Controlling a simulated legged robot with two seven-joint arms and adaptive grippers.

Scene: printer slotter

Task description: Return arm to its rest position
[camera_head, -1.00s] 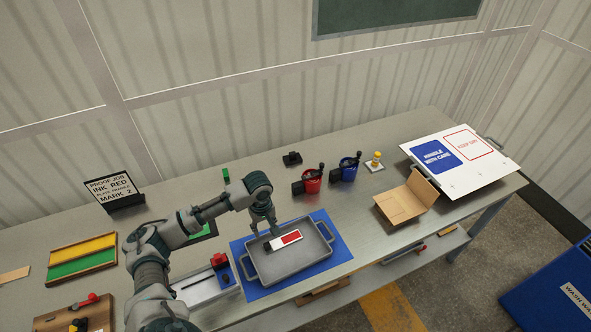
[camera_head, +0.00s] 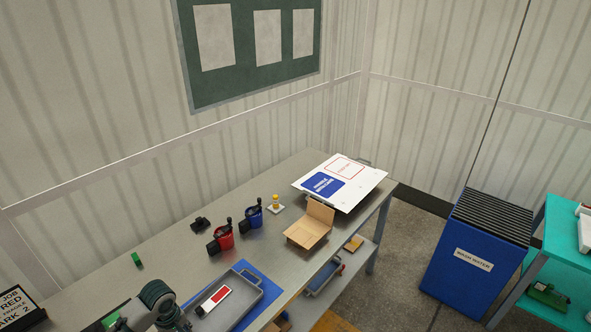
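My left arm enters at the bottom left. Its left gripper (camera_head: 179,321) is cut by the lower edge, just left of the grey tray (camera_head: 253,296); its fingers are too small and hidden to read. The tray holds a white, red and dark block (camera_head: 214,299), which lies apart from my arm. My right gripper is not in view.
A blue wash water bin (camera_head: 475,262) stands right of the bench. The bench's back strip is largely clear.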

